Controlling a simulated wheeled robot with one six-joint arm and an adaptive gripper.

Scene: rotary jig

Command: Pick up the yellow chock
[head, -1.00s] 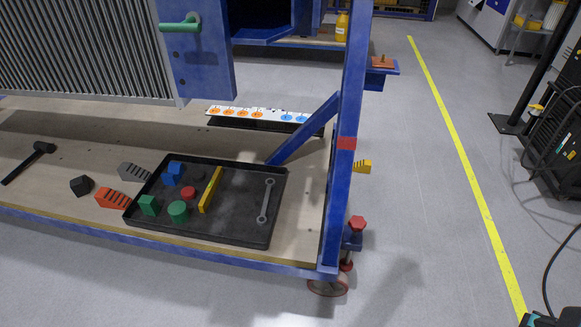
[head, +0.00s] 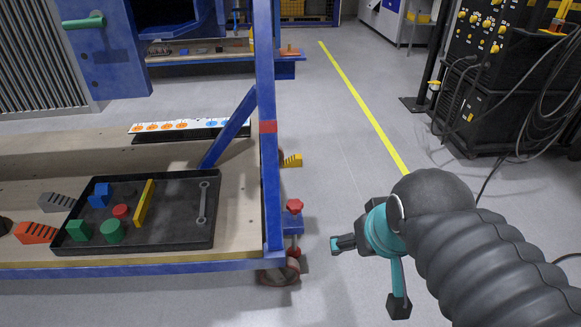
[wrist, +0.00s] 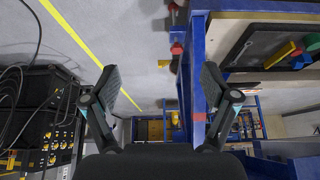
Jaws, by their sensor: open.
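The yellow chock (head: 292,160), with dark stripes, shows just right of the blue upright post in the head view, partly hidden behind it. In the wrist view a small yellow shape (wrist: 163,62), likely the chock, lies between the fingers in the picture, beside the blue frame. My gripper (head: 342,243) is at the right of the cart in the head view, nearer to me than the chock and apart from it. In the wrist view its two fingers (wrist: 160,85) are spread with nothing between them.
The blue post (head: 268,130) and red-knobbed caster foot (head: 293,222) stand left of my gripper. A black tray (head: 185,235) with blocks and a wrench lies on the cart, beside an orange chock (head: 35,232) and grey chock (head: 57,202). Open floor lies around the yellow line (head: 362,108).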

